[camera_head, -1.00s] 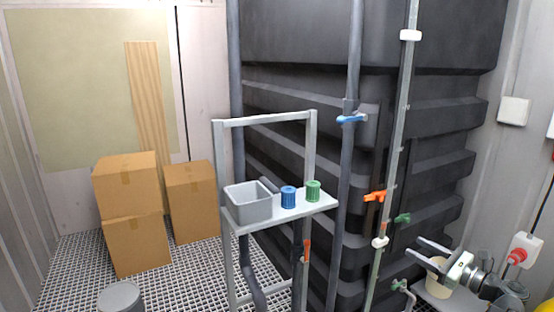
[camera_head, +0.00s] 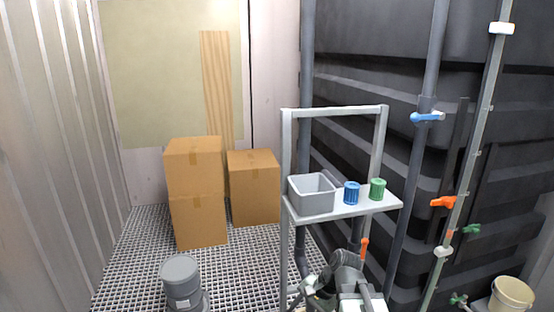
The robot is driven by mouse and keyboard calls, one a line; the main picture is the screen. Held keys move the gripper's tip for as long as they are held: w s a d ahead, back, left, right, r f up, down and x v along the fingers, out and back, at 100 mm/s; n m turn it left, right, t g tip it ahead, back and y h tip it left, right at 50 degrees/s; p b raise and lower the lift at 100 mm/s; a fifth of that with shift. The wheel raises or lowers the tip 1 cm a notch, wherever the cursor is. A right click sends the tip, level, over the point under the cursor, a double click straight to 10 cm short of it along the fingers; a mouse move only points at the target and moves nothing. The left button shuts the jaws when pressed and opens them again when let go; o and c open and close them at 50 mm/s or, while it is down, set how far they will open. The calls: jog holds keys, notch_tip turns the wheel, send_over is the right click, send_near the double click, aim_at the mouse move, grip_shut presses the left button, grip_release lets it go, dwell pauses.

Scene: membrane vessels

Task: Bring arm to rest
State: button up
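My arm shows at the bottom middle of the head view, folded in front of the metal stand. Its dark joints (camera_head: 340,272) sit low in the picture. What looks like the pale body of my gripper (camera_head: 362,301) is cut off by the bottom edge. The fingertips are not visible, so I cannot tell whether they are open or shut, or whether anything is between them.
The stand's shelf (camera_head: 345,210) holds a grey bin (camera_head: 312,195), a blue cup (camera_head: 352,193) and a green cup (camera_head: 377,189). Cardboard boxes (camera_head: 195,190) stand at left, a grey drum (camera_head: 181,280) in front. Valved pipes (camera_head: 415,150) and a beige bucket (camera_head: 512,292) are at right.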

jog(key=s+d+f+n+h, duration=0.25)
jog(key=d+n+h, duration=0.25)
jog(key=d+n, duration=0.4)
notch_tip(320, 180, up, 13)
jog(key=p, duration=1.3)
jog(key=shift+d+m+g, duration=0.3)
jog(key=shift+d+m, duration=0.05)
jog(key=shift+m, duration=0.05)
jog(key=shift+w, duration=0.1)
